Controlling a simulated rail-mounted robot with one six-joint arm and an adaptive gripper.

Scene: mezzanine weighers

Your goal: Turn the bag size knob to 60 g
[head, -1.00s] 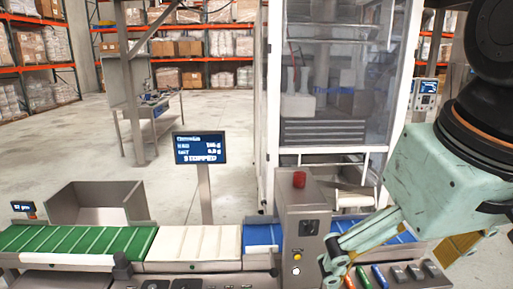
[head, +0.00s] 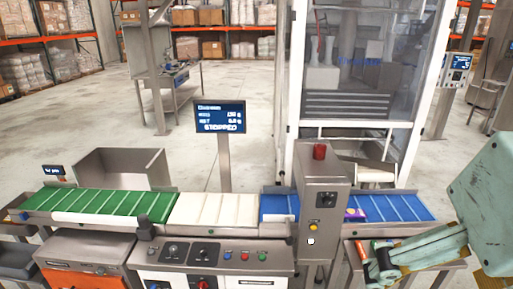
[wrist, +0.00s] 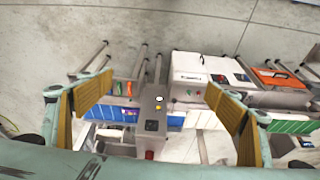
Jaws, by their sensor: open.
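The control panel (head: 215,256) stands front centre in the head view. It carries two dark round knobs, a left knob (head: 173,248) and a right knob (head: 207,250), with coloured buttons beside them. Their labels and pointer directions are too small to read, so I cannot tell which is the bag size knob. A dark dial also shows on the grey cabinet (head: 325,199). My gripper (head: 372,262) is at the lower right, right of the cabinet and apart from the panel. In the wrist view its yellow-padded fingers (wrist: 159,84) are wide apart, with nothing held between them.
The display (head: 219,117) reads STOPPED. Green (head: 100,202), white (head: 215,210) and blue (head: 400,208) belts run behind the panel. The tall cabinet with a red top button (head: 319,152) stands between my gripper and the panel. An orange-fronted box (head: 75,278) is at lower left.

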